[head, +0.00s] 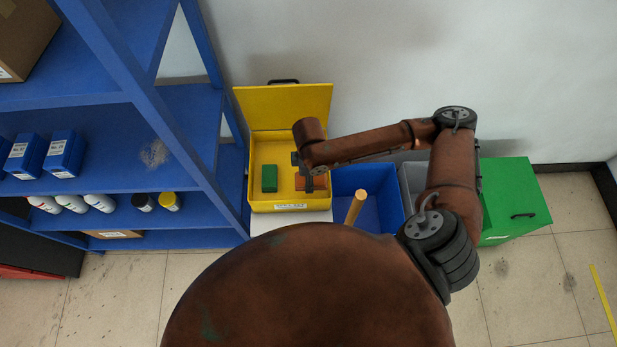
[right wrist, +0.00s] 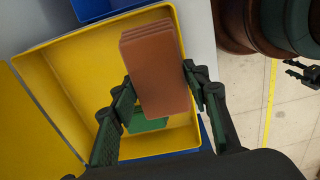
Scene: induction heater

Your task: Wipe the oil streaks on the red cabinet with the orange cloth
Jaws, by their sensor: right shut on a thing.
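The orange cloth (right wrist: 158,85) is a folded, layered brown-orange block between the fingers of my right gripper (right wrist: 155,100). The gripper is shut on it. In the head view the right gripper (head: 308,180) is over the yellow box (head: 262,150), with part of the cloth (head: 320,182) showing beside it. I cannot tell whether the cloth touches the box floor. A dark claw at the right edge of the right wrist view looks like my left gripper (right wrist: 300,70); its jaw opening is unclear. A red surface (head: 32,272) shows at the lower left; I cannot tell if it is the cabinet. No oil streaks are clear.
A green block (head: 269,178) lies in the yellow box, whose lid stands open. A blue bin (head: 385,205) with a wooden rod (head: 355,207), a grey bin (head: 412,180) and a green box (head: 515,200) stand to the right. Blue shelving (head: 120,165) with bottles fills the left.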

